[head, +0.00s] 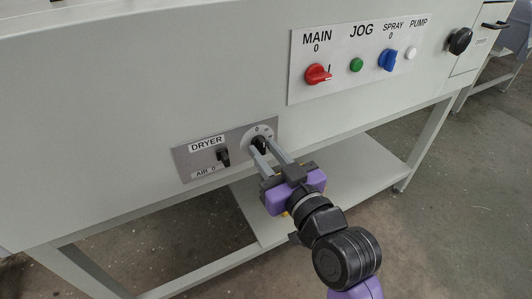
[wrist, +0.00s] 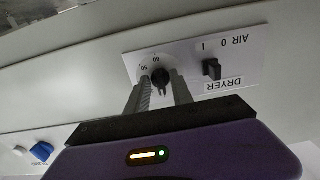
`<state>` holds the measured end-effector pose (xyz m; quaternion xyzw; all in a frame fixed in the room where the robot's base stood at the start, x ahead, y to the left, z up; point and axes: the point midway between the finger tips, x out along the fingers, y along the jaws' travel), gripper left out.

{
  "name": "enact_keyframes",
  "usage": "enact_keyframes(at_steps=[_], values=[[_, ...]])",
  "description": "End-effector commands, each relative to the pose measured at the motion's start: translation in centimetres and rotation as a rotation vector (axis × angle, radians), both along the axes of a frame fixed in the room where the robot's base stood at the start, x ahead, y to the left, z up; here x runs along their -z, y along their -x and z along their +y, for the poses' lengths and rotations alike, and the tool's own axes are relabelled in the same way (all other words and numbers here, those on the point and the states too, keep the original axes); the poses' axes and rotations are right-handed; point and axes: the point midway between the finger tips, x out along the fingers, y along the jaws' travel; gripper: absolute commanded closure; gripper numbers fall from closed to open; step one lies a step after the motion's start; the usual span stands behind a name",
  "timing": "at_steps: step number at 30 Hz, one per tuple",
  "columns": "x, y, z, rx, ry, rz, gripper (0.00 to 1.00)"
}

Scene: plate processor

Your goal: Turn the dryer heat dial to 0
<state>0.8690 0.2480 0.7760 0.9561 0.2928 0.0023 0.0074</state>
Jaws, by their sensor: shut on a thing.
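The dryer heat dial (head: 261,145) is a black knob on the right part of the grey DRYER panel (head: 195,170), with a "0" printed above it. In the wrist view the dial (wrist: 160,78) shows between my fingers, with numbers such as 50 and 60 on the scale around it. My gripper (head: 264,150) reaches up to the panel from the lower right, and its two fingers are closed on the dial from both sides. The fingers partly cover the dial, so its exact pointer direction is hard to tell. My gripper also shows in the wrist view (wrist: 160,90).
A black AIR switch (head: 223,156) sits left of the dial on the same panel. Above right is a white panel with a red MAIN switch (head: 318,74), a green JOG button (head: 356,65), a blue SPRAY switch (head: 388,60) and a white PUMP button (head: 410,53). A shelf (head: 330,180) lies below.

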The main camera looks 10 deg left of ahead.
Motion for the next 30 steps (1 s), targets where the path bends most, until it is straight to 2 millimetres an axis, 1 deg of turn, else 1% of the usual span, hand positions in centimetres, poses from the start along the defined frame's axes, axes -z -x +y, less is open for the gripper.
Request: enact_keyframes(at_steps=[1,7,8,9,16,20,30], values=[[0.2,0.0,-0.1,0.001,0.004,0.004,1.0],[0.2,0.0,-0.1,0.001,0.004,0.004,1.0],[0.2,0.0,-0.1,0.001,0.004,0.004,0.7],[0.2,0.0,-0.1,0.001,0.004,0.004,0.67],[0.1,0.0,-0.1,0.001,0.001,0.002,0.67],[0.1,0.6,-0.5,0.002,0.0,0.002,0.67],[0.1,4.9,-3.4,0.002,0.001,0.004,0.67]])
